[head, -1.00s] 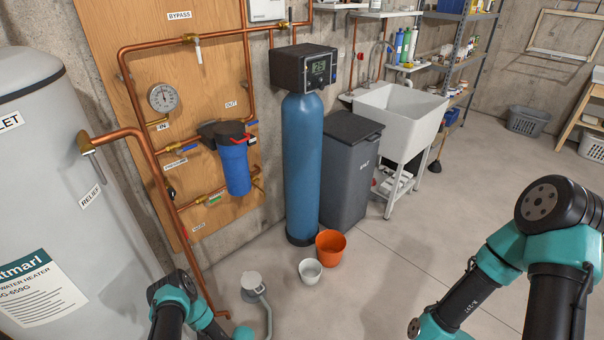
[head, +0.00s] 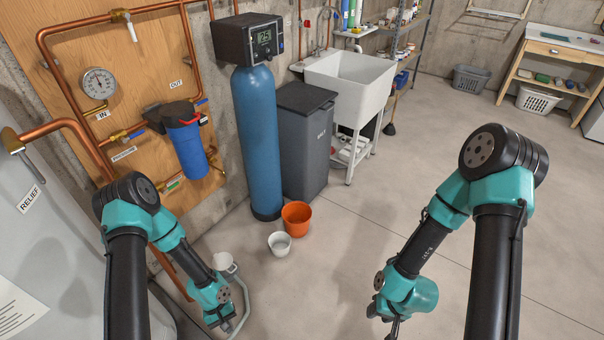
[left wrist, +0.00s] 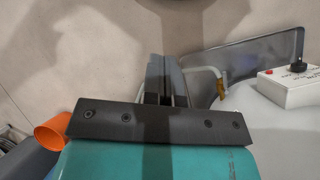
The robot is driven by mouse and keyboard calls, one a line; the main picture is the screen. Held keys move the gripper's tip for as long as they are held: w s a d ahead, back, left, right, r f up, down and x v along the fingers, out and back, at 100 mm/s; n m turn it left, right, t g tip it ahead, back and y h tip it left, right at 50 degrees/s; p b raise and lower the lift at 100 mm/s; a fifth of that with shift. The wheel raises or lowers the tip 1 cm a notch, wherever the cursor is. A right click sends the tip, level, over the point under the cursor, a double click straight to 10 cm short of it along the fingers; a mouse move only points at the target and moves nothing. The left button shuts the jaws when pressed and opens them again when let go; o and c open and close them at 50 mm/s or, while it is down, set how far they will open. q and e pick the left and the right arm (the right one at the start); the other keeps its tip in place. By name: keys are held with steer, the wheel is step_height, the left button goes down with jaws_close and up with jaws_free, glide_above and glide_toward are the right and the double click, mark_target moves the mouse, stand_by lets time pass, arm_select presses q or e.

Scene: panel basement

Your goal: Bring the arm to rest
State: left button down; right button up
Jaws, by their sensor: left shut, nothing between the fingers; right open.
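My left arm reaches down at the left in the head view, its gripper (head: 228,322) low over the floor beside a grey pipe. In the left wrist view the fingers (left wrist: 165,80) are shut together with nothing held. My right arm hangs at the right over bare floor. Its gripper (head: 393,328) is open at the bottom edge of the head view, partly hidden and cut off.
A white cup-shaped fitting (head: 224,264) stands near my left gripper. A white bucket (head: 279,244) and an orange bucket (head: 297,218) stand before the blue tank (head: 257,140). The heater (head: 45,235) is at far left.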

arm_select(q)
step_height(320, 180, up, 15)
steer(key=d+m+t, duration=0.3)
steer(key=t, duration=0.2)
steer(key=shift+s+f+m, duration=0.2)
steer(key=shift+s+m, duration=0.1)
steer(key=shift+s, duration=0.1)
steer(key=shift+a, duration=0.1)
